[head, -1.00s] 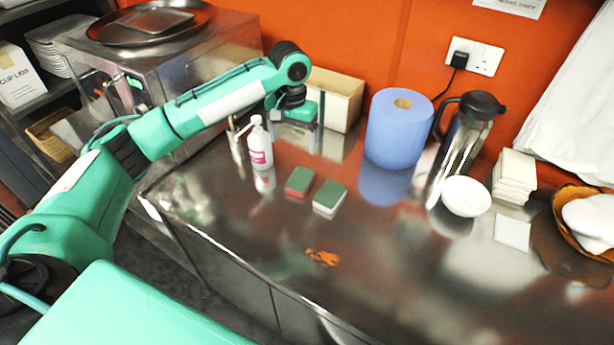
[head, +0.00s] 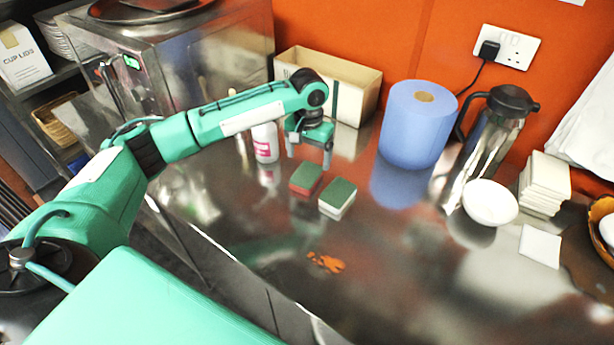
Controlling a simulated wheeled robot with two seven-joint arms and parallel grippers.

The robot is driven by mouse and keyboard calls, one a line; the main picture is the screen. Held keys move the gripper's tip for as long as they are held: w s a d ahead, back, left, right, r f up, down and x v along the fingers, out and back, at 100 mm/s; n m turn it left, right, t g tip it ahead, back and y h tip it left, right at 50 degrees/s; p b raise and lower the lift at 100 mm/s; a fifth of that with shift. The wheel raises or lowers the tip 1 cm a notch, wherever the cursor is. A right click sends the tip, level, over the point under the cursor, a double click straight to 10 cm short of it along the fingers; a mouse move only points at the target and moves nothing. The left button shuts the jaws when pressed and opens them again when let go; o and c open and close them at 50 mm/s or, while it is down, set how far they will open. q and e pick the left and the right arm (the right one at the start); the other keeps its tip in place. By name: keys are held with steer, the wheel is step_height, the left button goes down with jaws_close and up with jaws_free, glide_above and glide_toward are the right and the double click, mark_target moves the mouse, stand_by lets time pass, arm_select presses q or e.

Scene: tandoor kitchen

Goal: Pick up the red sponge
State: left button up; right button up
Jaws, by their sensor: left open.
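The red sponge (head: 306,180) lies on the steel counter with its dark green scouring side up and its red body showing at the front edge. A second sponge (head: 338,199), green on top with a white body, lies just to its right. My left gripper (head: 309,162) points down above and slightly behind the red sponge. Its two fingers are apart with nothing between them, and it does not appear to touch the sponge. My right gripper is not in view.
A bottle with a pink label (head: 265,145) stands left of my left gripper, with a cardboard box (head: 352,88) behind. A blue paper roll (head: 416,125), a steel jug (head: 487,140) and a white bowl (head: 490,203) stand to the right. An orange spill (head: 326,262) marks the front counter.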

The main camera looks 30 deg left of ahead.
mark_target(307, 174)
arm_select(q)
step_height(307, 174, down, 2)
steer(key=shift+w+f, duration=0.1)
steer(key=shift+a+f+p, duration=0.1)
steer(key=shift+f+p, duration=0.25)
steer(key=shift+f, duration=0.15)
steer(key=f, duration=0.4)
steer(key=shift+a+f+p, duration=0.15)
steer(key=shift+a+p, duration=0.05)
steer(key=shift+p, duration=0.2)
steer(key=shift+c, duration=0.5)
steer(key=c, duration=1)
